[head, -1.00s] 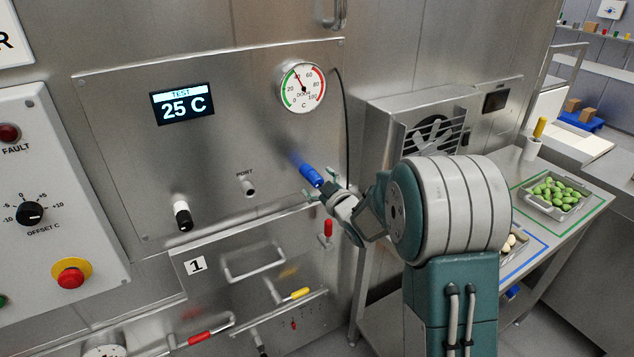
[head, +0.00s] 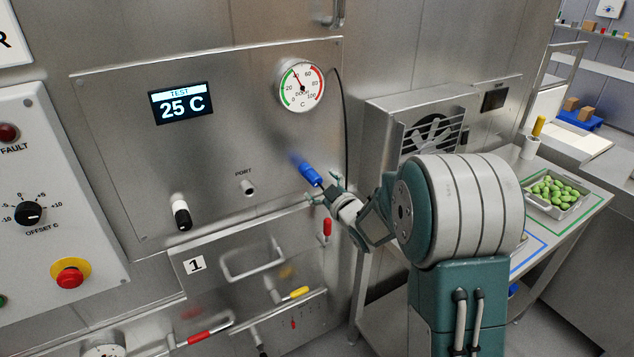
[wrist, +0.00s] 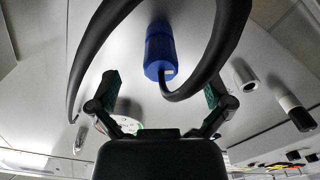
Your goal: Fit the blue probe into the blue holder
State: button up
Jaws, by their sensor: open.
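The blue probe (head: 311,176) sticks out from the steel panel, right of the PORT socket. In the wrist view the blue probe (wrist: 159,55) is upright in the picture, with a black cable curving from its near end. A darker blue part, seemingly the blue holder (wrist: 157,27), shows at its far end; the two look in line, but the exact seating is hard to tell. My gripper (head: 328,190) is open and empty, just off the probe's near end. In the wrist view its fingers (wrist: 161,85) are spread wide, apart from the blue body.
The PORT socket (head: 247,187) and a black-and-white knob (head: 181,214) lie left of the probe. The dial gauge (head: 300,86) is above. The cable (wrist: 225,35) loops close around my fingers. A fan box (head: 440,125) stands at right.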

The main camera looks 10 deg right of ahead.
jog(key=shift+v, duration=2.55)
jog(key=s+d+r+m+g+h, duration=0.2)
jog(key=s+d+m+h, duration=0.1)
jog(key=s, duration=0.4)
jog(key=s+d+r+m+g+h, duration=0.1)
jog(key=s+d+r+m+h, duration=0.2)
jog(key=s, duration=0.4)
jog(key=s+a+m+g, duration=0.2)
jog(key=s+a+g, duration=0.1)
jog(key=s, duration=0.6)
jog(key=s+a+m+g, duration=0.1)
jog(key=s+a+g, duration=0.3)
jog(key=s, duration=0.6)
jog(key=shift+s+a+m+g, duration=0.2)
jog(key=shift+m+g, duration=0.2)
jog(key=shift+g, duration=0.2)
